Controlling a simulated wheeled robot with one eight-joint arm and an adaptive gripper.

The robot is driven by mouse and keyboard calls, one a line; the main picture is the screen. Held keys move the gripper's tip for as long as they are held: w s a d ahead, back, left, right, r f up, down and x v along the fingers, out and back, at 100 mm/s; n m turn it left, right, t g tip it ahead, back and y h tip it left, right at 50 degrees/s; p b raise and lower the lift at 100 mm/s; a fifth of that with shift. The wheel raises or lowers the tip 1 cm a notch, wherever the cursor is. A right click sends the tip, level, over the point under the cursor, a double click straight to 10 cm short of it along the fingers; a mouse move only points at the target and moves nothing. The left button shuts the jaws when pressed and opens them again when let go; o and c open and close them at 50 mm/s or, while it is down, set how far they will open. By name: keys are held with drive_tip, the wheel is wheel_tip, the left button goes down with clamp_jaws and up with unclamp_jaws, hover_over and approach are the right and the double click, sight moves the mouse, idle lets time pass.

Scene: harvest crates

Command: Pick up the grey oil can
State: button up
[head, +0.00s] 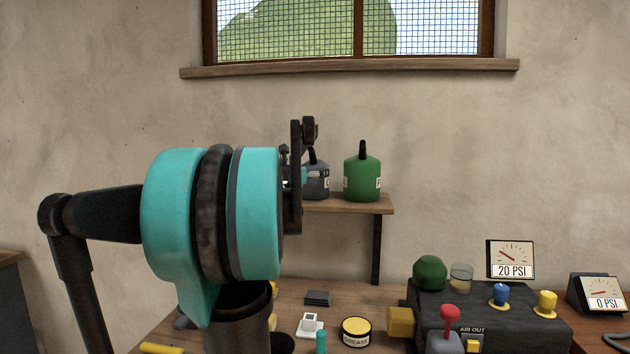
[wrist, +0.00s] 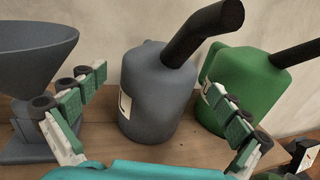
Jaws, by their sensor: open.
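The grey oil can (wrist: 158,105) stands upright on a wooden shelf in the middle of the wrist view, with a dark spout slanting up to the right and a pale label on its side. In the head view the grey can (head: 318,182) is partly hidden behind my arm. My gripper (wrist: 160,108) is open, with one finger to the left of the can and the other to its lower right. The fingers appear apart from the can, and nothing is held between them.
A green oil can (wrist: 245,95) stands close on the right of the grey can. A grey funnel-shaped thing (wrist: 30,60) stands on the left. The shelf (head: 350,204) is narrow and against the wall. Below it, a workbench holds a grease tin (head: 356,332) and a control box (head: 480,315).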

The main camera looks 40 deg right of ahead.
drive_tip(key=shift+x, duration=2.4)
drive_tip(key=shift+s, duration=0.1)
drive_tip(key=c, duration=1.8)
wheel_tip(320, 180, up, 20)
